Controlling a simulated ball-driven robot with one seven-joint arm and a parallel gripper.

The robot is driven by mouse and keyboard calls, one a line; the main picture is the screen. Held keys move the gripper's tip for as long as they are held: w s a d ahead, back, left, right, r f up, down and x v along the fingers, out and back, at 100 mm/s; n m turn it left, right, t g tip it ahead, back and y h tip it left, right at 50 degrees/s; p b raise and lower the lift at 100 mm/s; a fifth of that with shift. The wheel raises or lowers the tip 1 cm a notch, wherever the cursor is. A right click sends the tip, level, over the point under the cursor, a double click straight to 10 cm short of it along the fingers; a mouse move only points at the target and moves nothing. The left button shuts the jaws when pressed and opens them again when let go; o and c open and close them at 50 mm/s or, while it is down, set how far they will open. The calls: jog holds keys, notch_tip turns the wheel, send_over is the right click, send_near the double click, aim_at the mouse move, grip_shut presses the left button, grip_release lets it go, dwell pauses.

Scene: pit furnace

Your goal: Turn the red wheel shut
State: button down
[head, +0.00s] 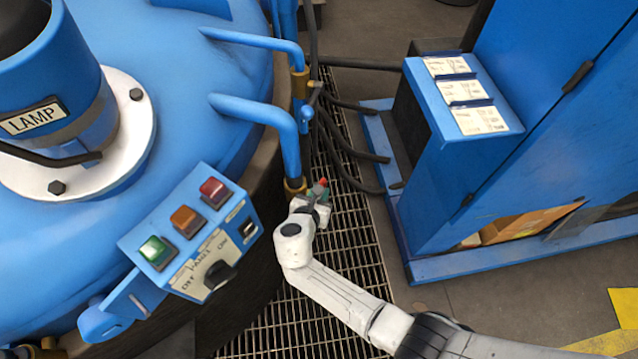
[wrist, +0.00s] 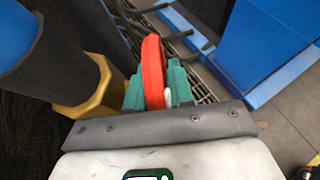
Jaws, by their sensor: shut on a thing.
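The red wheel (wrist: 152,68) shows in the wrist view, seen nearly edge-on, beside a brass hexagonal fitting (wrist: 97,92). My gripper (wrist: 155,88) has green fingers on either side of the wheel's rim and is shut on it. In the head view only a small bit of the red wheel (head: 323,181) shows above my gripper (head: 317,192), by the lower end of a blue pipe. The rest of the wheel is hidden there by my gripper and wrist.
A blue furnace lid (head: 150,60) with a control panel (head: 190,233) of coloured buttons is on the left. Bent blue pipes (head: 250,108) stand beside it. Black hoses (head: 350,150) cross the floor grating (head: 350,255). A blue cabinet (head: 560,110) stands at right.

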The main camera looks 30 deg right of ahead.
jog(key=shift+r+g+y+p, duration=0.1)
jog(key=shift+g+y+p, duration=0.5)
jog(key=shift+p, duration=0.8)
jog(key=c, duration=1.1)
grip_release()
jog(key=p+v, duration=0.1)
jog(key=v, duration=0.9)
jog(key=shift+s+a+r, duration=0.1)
jog(key=shift+a+r, duration=0.05)
jog(key=shift+r, duration=0.05)
